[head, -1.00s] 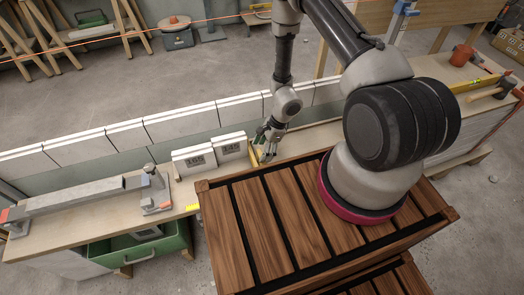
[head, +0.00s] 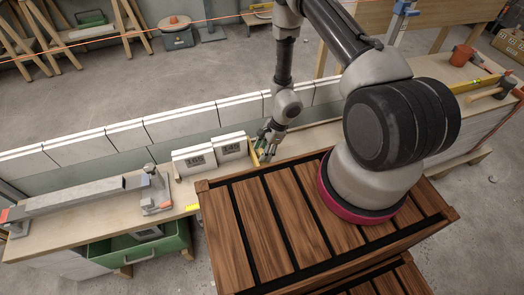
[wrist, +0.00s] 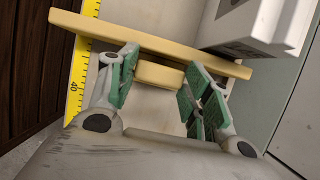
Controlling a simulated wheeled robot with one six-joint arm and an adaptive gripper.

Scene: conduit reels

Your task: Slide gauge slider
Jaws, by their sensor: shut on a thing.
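The gauge slider shows in the wrist view as a pale yellow crossbar (wrist: 205,60) with a small yellow block (wrist: 160,75) on its near side. My gripper (wrist: 161,82) has its green-padded fingers on either side of this block and is shut on it. The crossbar lies across a yellow ruler strip (wrist: 76,80) marked 40. In the head view my gripper (head: 264,150) is low over the bench, beside the slider (head: 254,157), which is partly hidden by the fingers.
Two numbered white blocks (head: 194,160) stand just left of the slider; a white block (wrist: 255,25) sits close to the crossbar in the wrist view. A row of white blocks (head: 175,122) runs behind.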

